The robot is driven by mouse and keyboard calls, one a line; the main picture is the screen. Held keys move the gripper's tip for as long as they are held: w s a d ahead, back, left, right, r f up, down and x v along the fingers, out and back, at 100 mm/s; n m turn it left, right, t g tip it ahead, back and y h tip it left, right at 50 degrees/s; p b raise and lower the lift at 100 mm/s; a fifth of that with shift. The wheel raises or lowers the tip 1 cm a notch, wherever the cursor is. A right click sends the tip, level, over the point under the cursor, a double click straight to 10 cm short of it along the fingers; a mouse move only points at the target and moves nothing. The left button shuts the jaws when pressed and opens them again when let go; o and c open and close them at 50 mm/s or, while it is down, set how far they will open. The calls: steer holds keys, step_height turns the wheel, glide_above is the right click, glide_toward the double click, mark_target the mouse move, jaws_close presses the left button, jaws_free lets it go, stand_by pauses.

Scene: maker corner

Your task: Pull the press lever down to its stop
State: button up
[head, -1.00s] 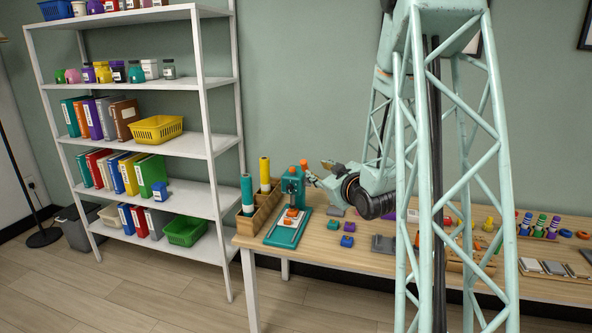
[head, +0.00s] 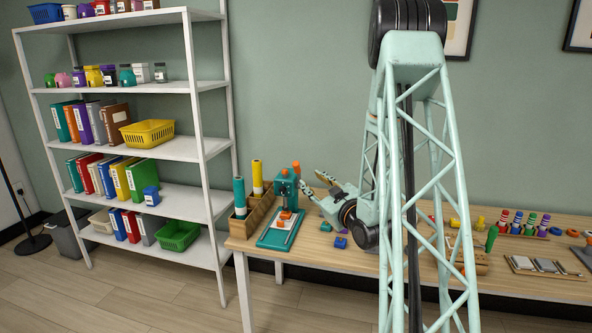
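The teal press (head: 286,189) stands upright on its teal base (head: 268,241) near the left end of the table, with an orange block on the base. An orange knob (head: 296,166) shows at its upper right; I take it for the end of the press lever, whose shaft is too small to make out. My gripper (head: 312,181) is just right of the press head, its fingers spread and pointing left. It looks open and empty. I cannot tell whether a finger touches the lever.
A wooden holder (head: 250,219) with teal and yellow rolls stands left of the press. Small blue and teal blocks (head: 340,243) lie beneath my wrist. White shelves (head: 180,148) stand left of the table (head: 300,257). My arm hides part of the table's middle.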

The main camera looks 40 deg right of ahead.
mark_target(298, 169)
steer(key=shift+w, duration=0.15)
steer(key=shift+b+x, duration=0.75)
steer(key=shift+x, duration=6)
steer(key=shift+d, duration=0.1)
jaws_close()
